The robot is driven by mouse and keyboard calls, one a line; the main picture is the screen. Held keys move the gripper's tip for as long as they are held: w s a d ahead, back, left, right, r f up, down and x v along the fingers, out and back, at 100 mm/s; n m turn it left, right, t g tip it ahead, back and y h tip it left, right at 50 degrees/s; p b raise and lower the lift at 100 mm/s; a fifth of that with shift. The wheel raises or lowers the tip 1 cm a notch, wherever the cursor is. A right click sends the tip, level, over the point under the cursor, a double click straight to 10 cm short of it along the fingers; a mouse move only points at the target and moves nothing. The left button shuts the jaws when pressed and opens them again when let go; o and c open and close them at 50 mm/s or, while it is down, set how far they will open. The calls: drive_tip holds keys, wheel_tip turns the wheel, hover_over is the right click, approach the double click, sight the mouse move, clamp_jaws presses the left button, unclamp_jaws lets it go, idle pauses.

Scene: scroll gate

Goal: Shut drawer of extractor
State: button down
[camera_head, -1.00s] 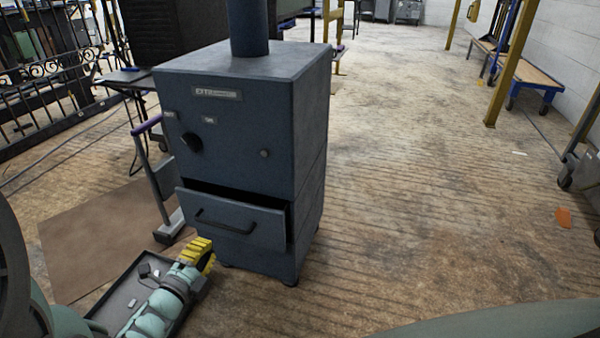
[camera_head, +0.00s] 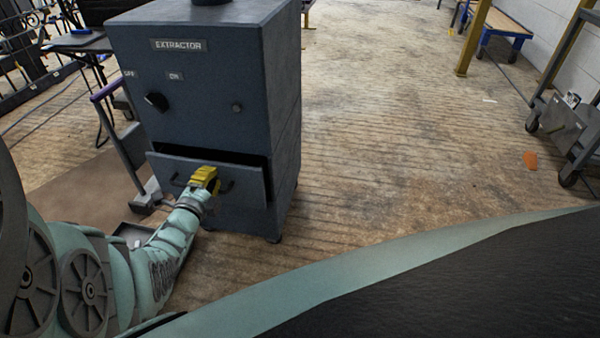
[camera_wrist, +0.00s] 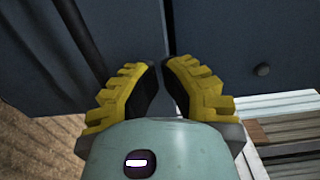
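The dark blue extractor (camera_head: 205,75) stands upright in the head view. Its drawer (camera_head: 245,178) at the lower front is pulled partly out, with a dark gap above its front panel.
A stand with a purple handle (camera_head: 107,90) is left of the extractor. A brown mat (camera_head: 80,188) lies on the floor there. A grey tray (camera_head: 135,232) lies partly behind my arm. The floor right of the extractor is largely clear. A wheeled cart (camera_head: 565,130) stands at far right.

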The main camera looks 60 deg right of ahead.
sight(218, 168)
drive_tip(key=shift+b+x, duration=0.3)
drive_tip(key=shift+x, duration=0.75)
drive_tip(key=shift+s+d, duration=0.1)
drive_tip(key=shift+w+d+f+b, duration=0.1)
drive_tip(key=shift+d+b, duration=0.2)
drive_tip(key=shift+b, duration=0.15)
drive_tip(key=shift+w+d+f+b, duration=0.1)
drive_tip(key=shift+w+d+b, duration=0.05)
drive_tip(key=shift+d+b, duration=0.25)
drive_tip(key=shift+w+d, duration=0.2)
drive_tip(key=shift+d, duration=0.1)
drive_tip(key=shift+d+r, duration=0.2)
drive_tip(key=shift+r, duration=0.05)
drive_tip(key=shift+a, duration=0.1)
